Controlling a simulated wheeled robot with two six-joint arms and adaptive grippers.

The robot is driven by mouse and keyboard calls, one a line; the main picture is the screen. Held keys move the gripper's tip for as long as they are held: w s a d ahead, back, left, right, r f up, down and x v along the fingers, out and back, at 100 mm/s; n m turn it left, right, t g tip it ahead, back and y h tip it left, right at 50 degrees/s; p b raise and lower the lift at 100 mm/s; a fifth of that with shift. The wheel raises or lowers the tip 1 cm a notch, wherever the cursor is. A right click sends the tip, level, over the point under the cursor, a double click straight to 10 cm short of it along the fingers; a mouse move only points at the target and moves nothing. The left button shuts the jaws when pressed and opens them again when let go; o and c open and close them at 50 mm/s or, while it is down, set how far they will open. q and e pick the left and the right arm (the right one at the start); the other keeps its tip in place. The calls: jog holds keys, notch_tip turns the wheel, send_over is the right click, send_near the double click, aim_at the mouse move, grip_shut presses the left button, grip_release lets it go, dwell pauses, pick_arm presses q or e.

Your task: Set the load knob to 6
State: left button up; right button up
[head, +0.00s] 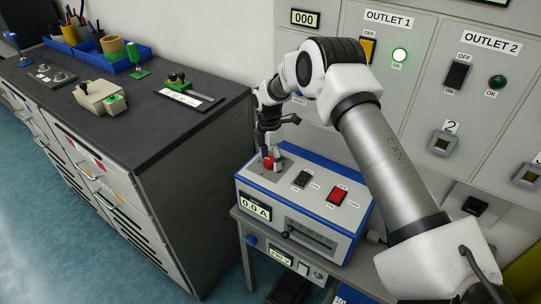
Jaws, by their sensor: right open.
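A grey and blue instrument box (300,182) stands on a small table at the centre. A small red knob (268,163) sits on the left part of its top panel. My right gripper (270,152) points down right at the knob, with its fingers open. The gripper partly hides the knob, so its pointer and scale cannot be read, and contact cannot be told. The display (255,208) on the box's front reads 0.0 A. My left gripper is not in view.
The box top also has a black switch (302,179) and a red switch (337,194). A slider scale (310,234) is on its front. A dark workbench (130,120) stands left. A wall panel (420,80) with outlet switches rises behind my right arm.

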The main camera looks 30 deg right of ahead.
jog(key=shift+s+a+r, duration=0.2)
jog(key=shift+r, duration=0.15)
jog(key=shift+c, duration=0.3)
jog(key=shift+s+a+r, duration=0.1)
jog(key=shift+s+r, duration=0.05)
jog(key=c, duration=1.1)
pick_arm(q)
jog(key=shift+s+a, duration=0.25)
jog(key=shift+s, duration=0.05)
pick_arm(e)
jog(key=shift+f, duration=0.2)
